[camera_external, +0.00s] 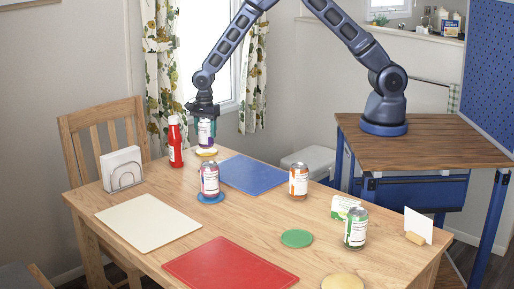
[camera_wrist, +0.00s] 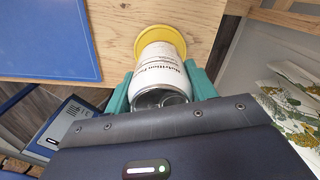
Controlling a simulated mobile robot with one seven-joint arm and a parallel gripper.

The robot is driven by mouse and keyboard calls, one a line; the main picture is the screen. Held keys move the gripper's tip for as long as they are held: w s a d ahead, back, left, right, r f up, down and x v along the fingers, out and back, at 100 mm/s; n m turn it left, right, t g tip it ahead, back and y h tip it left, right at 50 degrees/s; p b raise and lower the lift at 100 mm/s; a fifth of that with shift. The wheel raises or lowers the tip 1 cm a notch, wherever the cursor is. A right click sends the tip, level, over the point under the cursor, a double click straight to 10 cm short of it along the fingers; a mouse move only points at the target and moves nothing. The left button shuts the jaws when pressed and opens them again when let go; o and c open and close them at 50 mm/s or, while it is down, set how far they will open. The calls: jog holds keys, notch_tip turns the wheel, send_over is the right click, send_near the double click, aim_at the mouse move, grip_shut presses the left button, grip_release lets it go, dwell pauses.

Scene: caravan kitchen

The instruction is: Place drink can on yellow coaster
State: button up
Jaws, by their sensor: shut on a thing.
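The drink can (camera_external: 206,132), with a white label and a dark upper band, is upright in my gripper (camera_external: 204,118) at the far side of the table. In the wrist view the can (camera_wrist: 160,68) sits between the two green fingers (camera_wrist: 160,92), with its silver top toward the camera. The yellow coaster (camera_external: 206,153) is directly under the can. In the wrist view the coaster (camera_wrist: 198,38) shows around the can's far end. The can's base is at or very close to the coaster; I cannot tell whether they touch.
A purple-labelled can (camera_external: 209,181) on a blue coaster (camera_external: 210,199) stands in front. A red bottle (camera_external: 175,143) is to the left, a blue mat (camera_external: 252,175) to the right. An orange-labelled can (camera_external: 298,182), green-labelled can (camera_external: 355,229) and green coaster (camera_external: 297,239) are farther right.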

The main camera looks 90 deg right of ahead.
jog(key=shift+f, duration=0.6)
jog(key=o, duration=1.2)
jog(key=shift+f, duration=0.15)
